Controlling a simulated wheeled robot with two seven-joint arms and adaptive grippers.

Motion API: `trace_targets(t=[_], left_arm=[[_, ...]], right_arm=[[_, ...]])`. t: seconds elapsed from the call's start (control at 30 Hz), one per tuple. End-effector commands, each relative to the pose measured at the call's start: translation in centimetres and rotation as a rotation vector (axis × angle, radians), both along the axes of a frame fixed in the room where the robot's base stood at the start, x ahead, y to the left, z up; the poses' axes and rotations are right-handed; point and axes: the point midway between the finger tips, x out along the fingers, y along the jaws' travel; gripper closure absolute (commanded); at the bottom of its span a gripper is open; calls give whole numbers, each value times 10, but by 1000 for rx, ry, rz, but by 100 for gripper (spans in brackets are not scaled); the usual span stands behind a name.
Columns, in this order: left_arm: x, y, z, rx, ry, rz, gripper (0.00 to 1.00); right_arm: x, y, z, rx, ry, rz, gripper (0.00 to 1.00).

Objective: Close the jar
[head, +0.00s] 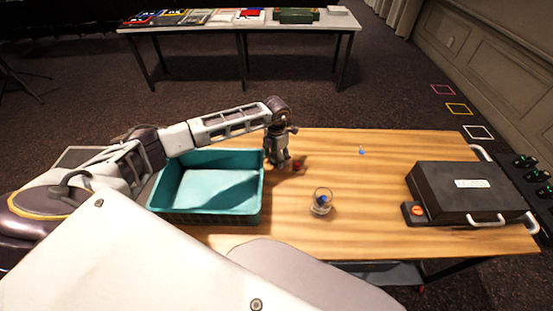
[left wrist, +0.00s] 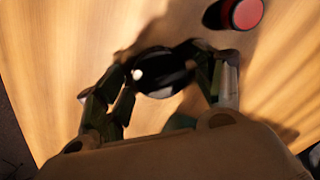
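A small clear glass jar (head: 321,203) stands on the wooden table with its mouth uncovered and something blue inside. My left gripper (head: 281,163) points down over the table between the teal crate and the jar, behind and left of the jar. In the left wrist view, a dark round piece (left wrist: 165,72) that looks like a lid, with a bright spot at its left, sits between the fingers of the left gripper (left wrist: 165,75). Both fingers appear to touch it. My right gripper is not in view.
A red round object (left wrist: 243,13) lies beside the left gripper; it also shows in the head view (head: 299,164). A teal crate (head: 212,219) stands left. A black case (head: 465,190) stands right. A small blue item (head: 361,150) lies behind the jar. The table between jar and case is clear.

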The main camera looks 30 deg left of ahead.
Motion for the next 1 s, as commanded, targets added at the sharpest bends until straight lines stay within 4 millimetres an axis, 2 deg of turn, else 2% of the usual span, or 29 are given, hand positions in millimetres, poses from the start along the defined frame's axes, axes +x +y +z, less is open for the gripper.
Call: trace_targets(t=[0.03,0.17,0.67,0.87,1.0], left_arm=[[0,0,0,0,0,0,42],[0,0,0,0,0,0,57],[0,0,5,0,0,0,58],[1,1,23,1,-3,0,58],[1,0,42,0,-3,0,58]], right_arm=[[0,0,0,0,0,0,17],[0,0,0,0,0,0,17],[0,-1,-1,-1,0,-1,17],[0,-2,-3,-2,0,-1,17],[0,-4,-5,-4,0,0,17]])
